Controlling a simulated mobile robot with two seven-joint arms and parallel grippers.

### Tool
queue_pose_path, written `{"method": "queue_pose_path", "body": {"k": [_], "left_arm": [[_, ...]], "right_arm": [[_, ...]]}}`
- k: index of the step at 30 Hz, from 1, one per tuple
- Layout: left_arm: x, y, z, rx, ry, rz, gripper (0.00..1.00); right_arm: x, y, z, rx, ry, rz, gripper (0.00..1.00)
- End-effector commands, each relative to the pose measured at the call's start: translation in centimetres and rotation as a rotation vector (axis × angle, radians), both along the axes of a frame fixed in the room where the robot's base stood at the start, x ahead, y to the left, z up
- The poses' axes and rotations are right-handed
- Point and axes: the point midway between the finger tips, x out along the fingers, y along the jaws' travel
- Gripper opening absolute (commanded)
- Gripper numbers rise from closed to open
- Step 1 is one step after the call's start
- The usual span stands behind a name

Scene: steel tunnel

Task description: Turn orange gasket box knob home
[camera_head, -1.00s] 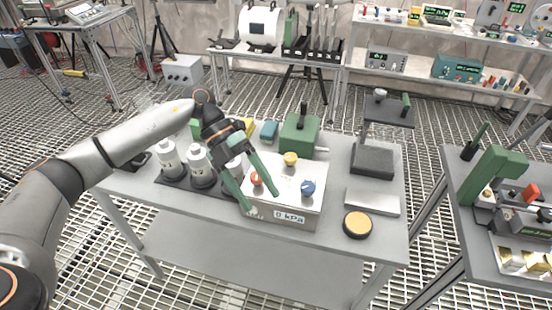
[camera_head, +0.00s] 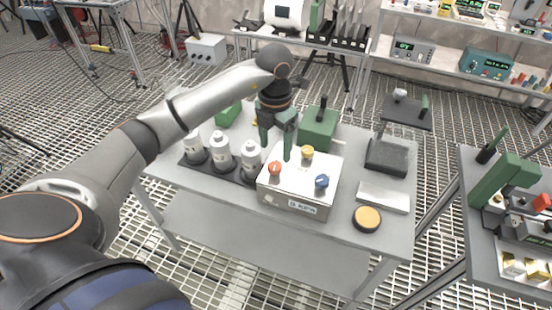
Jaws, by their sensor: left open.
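A pale box (camera_head: 318,166) stands on the grey table with an orange knob (camera_head: 274,168), a yellow knob (camera_head: 307,152) and a blue knob (camera_head: 322,181) on its top. The orange knob is at the left. Its exact pointing angle is too small to tell. The label (camera_head: 309,207) on the box front is too small to read surely. My left gripper (camera_head: 276,151) points down with green fingers spread, open and empty. It is over the back left of the box, behind the orange knob in the picture and apparently clear of it. My right gripper is not in view.
Several white bottles (camera_head: 221,150) stand on a dark tray left of the box. A green block device (camera_head: 318,130) is behind it. A round orange-topped disc (camera_head: 367,218) and a pale flat plate (camera_head: 383,197) lie to the right. The table's front left is clear.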

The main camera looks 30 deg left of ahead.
Motion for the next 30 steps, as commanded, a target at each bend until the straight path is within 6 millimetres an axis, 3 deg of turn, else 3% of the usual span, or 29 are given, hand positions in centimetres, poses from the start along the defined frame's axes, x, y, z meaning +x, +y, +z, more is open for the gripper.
{"method": "queue_pose_path", "body": {"k": [3, 9, 21, 30], "left_arm": [[-0.1, 0.0, -2.3, 0.0, 0.005, 0.001, 0.74], [-0.1, -0.1, -5.0, -0.002, 0.003, 0.0, 0.74], [0.0, 0.0, -5.9, 0.0, 0.0, 0.0, 0.74], [0.0, 0.0, -5.8, -0.001, -0.001, 0.0, 0.43]], "right_arm": [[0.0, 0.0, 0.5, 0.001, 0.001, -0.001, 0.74], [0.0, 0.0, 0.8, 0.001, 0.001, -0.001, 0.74], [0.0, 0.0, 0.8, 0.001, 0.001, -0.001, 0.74], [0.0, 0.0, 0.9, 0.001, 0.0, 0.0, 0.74]]}}
